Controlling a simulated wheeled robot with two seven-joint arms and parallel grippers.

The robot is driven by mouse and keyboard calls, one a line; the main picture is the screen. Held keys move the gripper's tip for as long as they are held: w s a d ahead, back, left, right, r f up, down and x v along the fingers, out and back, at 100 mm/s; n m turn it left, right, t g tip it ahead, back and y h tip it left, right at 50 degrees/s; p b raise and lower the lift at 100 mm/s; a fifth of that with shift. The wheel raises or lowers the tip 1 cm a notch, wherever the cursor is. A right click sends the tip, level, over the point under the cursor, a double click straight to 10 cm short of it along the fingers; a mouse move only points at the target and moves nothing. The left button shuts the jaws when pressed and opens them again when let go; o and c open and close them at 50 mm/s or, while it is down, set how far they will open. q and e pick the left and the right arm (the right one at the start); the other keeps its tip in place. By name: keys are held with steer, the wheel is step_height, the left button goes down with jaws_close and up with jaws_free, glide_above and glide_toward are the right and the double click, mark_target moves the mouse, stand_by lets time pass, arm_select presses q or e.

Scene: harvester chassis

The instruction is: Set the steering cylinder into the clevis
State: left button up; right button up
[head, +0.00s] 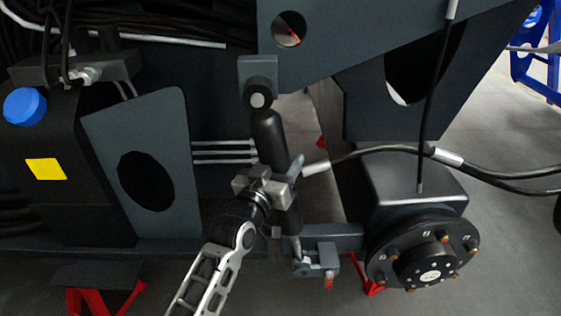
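The steering cylinder (270,138) is a black tube. Its upper end meets a grey bracket on the chassis, and it slants down slightly to the right. My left gripper (273,181) comes from below with its grey fingers either side of the tube's lower part, and it looks shut on it. A thin bright rod (297,246) comes out below and reaches down to the grey clevis (321,261) on the axle arm. The rod's end is at the clevis's left side; whether it sits between the clevis ears is too small to tell. My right gripper is not in view.
The wheel hub (430,262) with several studs stands right of the clevis. A black hose (385,149) runs right from beside my gripper. A grey plate (142,165) with an oval hole is at left. Red stands show below, and a blue frame (537,52) at far right.

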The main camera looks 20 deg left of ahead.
arm_select(q)
steer(key=o, duration=0.3)
steer(key=shift+s, duration=0.2)
steer(key=s, duration=0.5)
steer(key=s+a, duration=0.1)
steer(key=s, duration=0.4)
steer(key=s+f, duration=0.1)
steer(key=s, duration=0.4)
steer(key=shift+s+a, duration=0.2)
steer(key=shift+a, duration=0.15)
steer(key=shift+f, duration=0.1)
